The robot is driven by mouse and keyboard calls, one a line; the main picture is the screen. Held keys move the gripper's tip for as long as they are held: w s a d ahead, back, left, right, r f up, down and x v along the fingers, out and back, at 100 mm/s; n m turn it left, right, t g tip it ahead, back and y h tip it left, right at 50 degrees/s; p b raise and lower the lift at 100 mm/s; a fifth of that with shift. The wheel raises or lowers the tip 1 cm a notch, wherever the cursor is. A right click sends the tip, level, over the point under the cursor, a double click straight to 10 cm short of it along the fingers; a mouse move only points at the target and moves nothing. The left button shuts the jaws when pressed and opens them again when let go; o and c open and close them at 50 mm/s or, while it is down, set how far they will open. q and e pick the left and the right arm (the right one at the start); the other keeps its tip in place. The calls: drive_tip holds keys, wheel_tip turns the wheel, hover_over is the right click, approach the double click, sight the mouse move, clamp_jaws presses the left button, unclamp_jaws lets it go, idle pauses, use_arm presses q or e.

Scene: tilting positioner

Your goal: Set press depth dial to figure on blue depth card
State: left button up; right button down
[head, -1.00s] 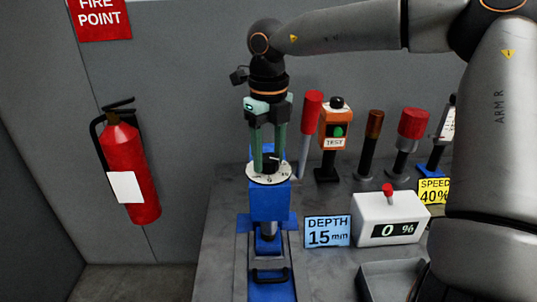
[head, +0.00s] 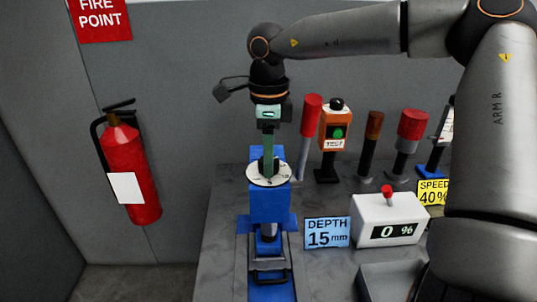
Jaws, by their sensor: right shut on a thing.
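The press (head: 270,208) is a blue machine at the left end of the grey bench. The depth dial (head: 256,180), a white disc with dark marks and a dark knob, lies on its top; its marks are too small to read. My right gripper (head: 268,168) points down from above, its green fingers shut on the dial's knob, which they mostly hide. The blue depth card (head: 327,232) stands right of the press and reads "DEPTH 15 mm". My left gripper is not in view.
A white box (head: 375,222) with a red-tipped lever shows "0 %". A yellow card (head: 433,192) reads "SPEED 40%". An orange TEST box (head: 335,130) and several posts stand behind. A grey tray (head: 385,280) is in front. A fire extinguisher (head: 130,170) hangs at left.

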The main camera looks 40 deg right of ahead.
drive_tip(key=shift+n, duration=0.6)
drive_tip(key=shift+c, duration=1.4)
unclamp_jaws()
wheel_tip(320, 180, up, 13)
drive_tip(key=shift+f, duration=0.2)
